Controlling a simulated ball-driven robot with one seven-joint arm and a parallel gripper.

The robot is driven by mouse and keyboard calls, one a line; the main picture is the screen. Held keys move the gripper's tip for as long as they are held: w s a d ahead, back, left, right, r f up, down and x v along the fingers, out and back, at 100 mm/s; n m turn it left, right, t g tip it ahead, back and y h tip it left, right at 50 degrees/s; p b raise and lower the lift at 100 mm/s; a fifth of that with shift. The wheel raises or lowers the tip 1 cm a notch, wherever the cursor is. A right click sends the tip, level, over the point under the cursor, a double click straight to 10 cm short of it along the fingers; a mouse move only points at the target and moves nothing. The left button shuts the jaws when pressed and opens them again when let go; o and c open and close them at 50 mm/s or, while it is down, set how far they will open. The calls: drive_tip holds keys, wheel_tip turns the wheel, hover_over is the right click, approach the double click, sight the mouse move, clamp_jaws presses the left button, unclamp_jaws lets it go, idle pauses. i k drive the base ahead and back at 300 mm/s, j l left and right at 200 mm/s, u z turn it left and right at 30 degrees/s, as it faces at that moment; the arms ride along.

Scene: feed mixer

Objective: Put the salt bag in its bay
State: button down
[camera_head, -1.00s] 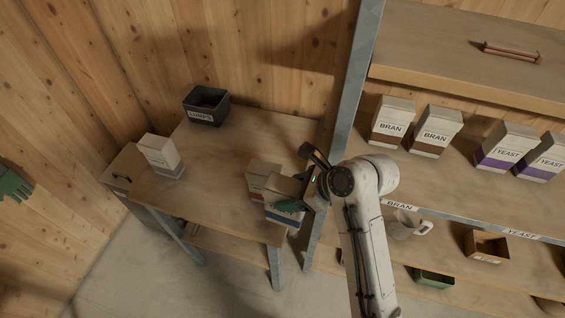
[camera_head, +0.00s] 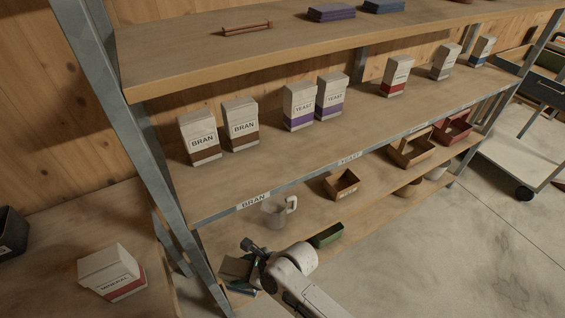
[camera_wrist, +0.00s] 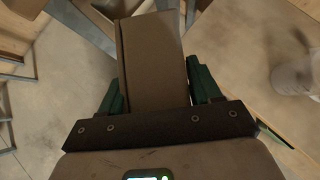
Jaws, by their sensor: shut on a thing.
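My gripper (camera_head: 252,262) is shut on a bag, taken as the salt bag (camera_head: 236,268), low in front of the shelf unit's left end. Its label is not readable; a bluish part shows at its lower end. In the wrist view the bag (camera_wrist: 153,62) is a shaded brown block between the green fingers of my gripper (camera_wrist: 155,92). On the middle shelf (camera_head: 330,150), a blue-banded bag (camera_head: 483,50) stands near the far right end. The shelf edge there is too small to read, so I cannot tell which label marks the salt bay.
Two bran bags (camera_head: 200,138), two yeast bags (camera_head: 299,106), a red-banded bag (camera_head: 396,76) and a pale bag (camera_head: 445,62) stand on the middle shelf. A mineral bag (camera_head: 112,272) is on the table. A jug (camera_head: 276,212) and bins (camera_head: 342,184) sit on the lower shelf. A cart (camera_head: 515,160) stands right.

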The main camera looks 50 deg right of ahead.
sight(490, 77)
drive_tip(key=l+z, duration=0.15)
drive_tip(key=z, duration=0.25)
drive_tip(key=l+z, duration=0.15)
drive_tip(key=z, duration=0.2)
drive_tip(key=l+z, duration=0.2)
drive_tip(key=z, duration=0.2)
drive_tip(key=l+z, duration=0.15)
drive_tip(key=l, duration=0.25)
drive_tip(key=i+l+z, duration=0.1)
drive_tip(key=l, duration=0.25)
drive_tip(key=i+l+z, duration=0.15)
drive_tip(key=l, duration=0.25)
drive_tip(key=i+l+z, duration=0.15)
drive_tip(key=l, duration=0.2)
drive_tip(key=i+l+z, duration=0.15)
drive_tip(key=l, duration=0.2)
